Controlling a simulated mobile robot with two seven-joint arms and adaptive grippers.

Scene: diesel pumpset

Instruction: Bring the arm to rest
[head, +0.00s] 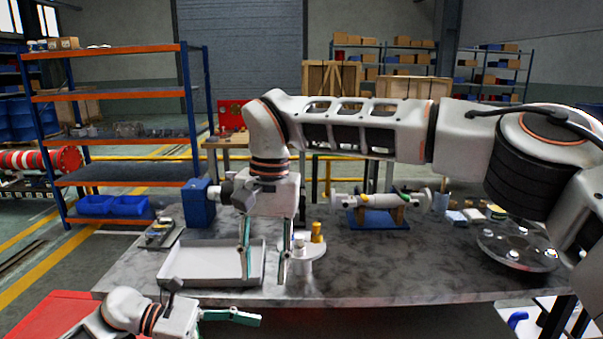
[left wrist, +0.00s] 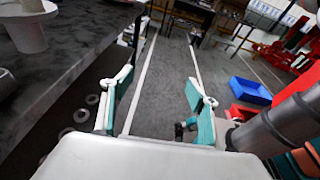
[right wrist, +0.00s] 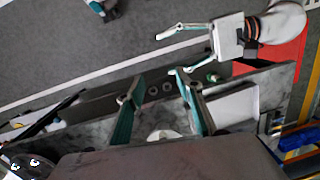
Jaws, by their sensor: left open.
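My right arm (head: 365,125) reaches in from the right across the bench. Its gripper (head: 265,278) points down between the white tray and the small round white stand, fingers apart, with nothing seen between them. In the right wrist view this gripper (right wrist: 155,92) is also open. My left gripper (head: 245,318) is low at the left, in front of the bench's front edge and pointing right. In the left wrist view the left gripper (left wrist: 159,85) is open and empty, with floor beyond its fingers.
The grey bench (head: 380,265) carries the white tray (head: 185,278), the round stand (head: 312,252) with small yellow parts, and a cylindrical part on a blue cradle (head: 378,220). A red surface (head: 55,312) lies at front left. Bench room right of the stand is clear.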

